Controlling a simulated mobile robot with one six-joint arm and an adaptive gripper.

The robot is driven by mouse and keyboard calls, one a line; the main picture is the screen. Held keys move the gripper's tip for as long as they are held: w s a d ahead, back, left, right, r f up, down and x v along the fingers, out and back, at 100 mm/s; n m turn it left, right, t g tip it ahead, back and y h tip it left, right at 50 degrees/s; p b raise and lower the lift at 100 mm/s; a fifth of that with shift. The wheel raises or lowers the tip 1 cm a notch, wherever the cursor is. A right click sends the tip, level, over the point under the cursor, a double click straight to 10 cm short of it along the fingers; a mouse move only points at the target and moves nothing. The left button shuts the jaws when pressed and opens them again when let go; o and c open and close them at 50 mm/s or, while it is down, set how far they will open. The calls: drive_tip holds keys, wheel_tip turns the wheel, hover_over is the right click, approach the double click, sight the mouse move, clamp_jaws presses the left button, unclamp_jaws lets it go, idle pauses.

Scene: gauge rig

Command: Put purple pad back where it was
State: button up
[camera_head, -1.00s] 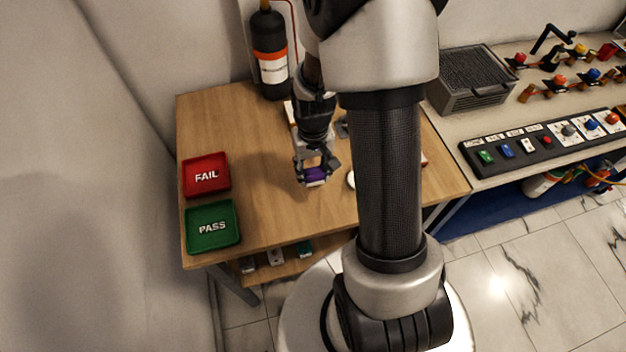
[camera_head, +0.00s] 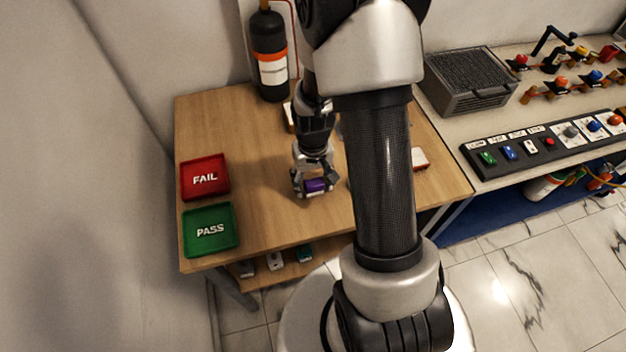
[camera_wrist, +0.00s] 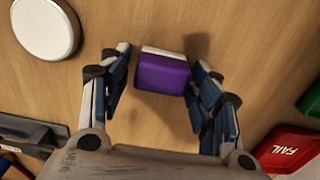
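The purple pad (camera_head: 316,186) is a small purple block with a pale far edge, low over or on the wooden table; contact is hard to tell. It also shows in the wrist view (camera_wrist: 162,74), between my fingers. My gripper (camera_head: 313,188) is low around it, fingers pointing down at the table. In the wrist view, my gripper (camera_wrist: 160,72) has a finger on each side of the pad. A strip of wood shows between the left finger and the pad; the right finger is very close to it. The fingers look open.
The red FAIL tray (camera_head: 205,178) and green PASS tray (camera_head: 210,231) stand on the table's left side. A round white disc (camera_wrist: 45,27) lies near the gripper. A black bottle (camera_head: 270,55) stands at the back. Bare wood surrounds the pad.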

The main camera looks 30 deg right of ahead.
idle(0.3)
wheel_tip(320, 180, up, 12)
drive_tip(key=p, duration=0.5)
wheel_tip(320, 180, up, 13)
drive_tip(key=n+t, duration=0.1)
drive_tip(key=t, duration=0.1)
hover_over(313, 180)
drive_tip(key=s+a, duration=0.4)
drive_tip(key=a, duration=0.2)
drive_tip(key=s+a+r+n+t, duration=0.2)
drive_tip(key=s+a+r, duration=0.3)
drive_tip(key=s+r, duration=0.3)
drive_tip(key=shift+s+t, duration=0.3)
drive_tip(key=shift+s, duration=0.85)
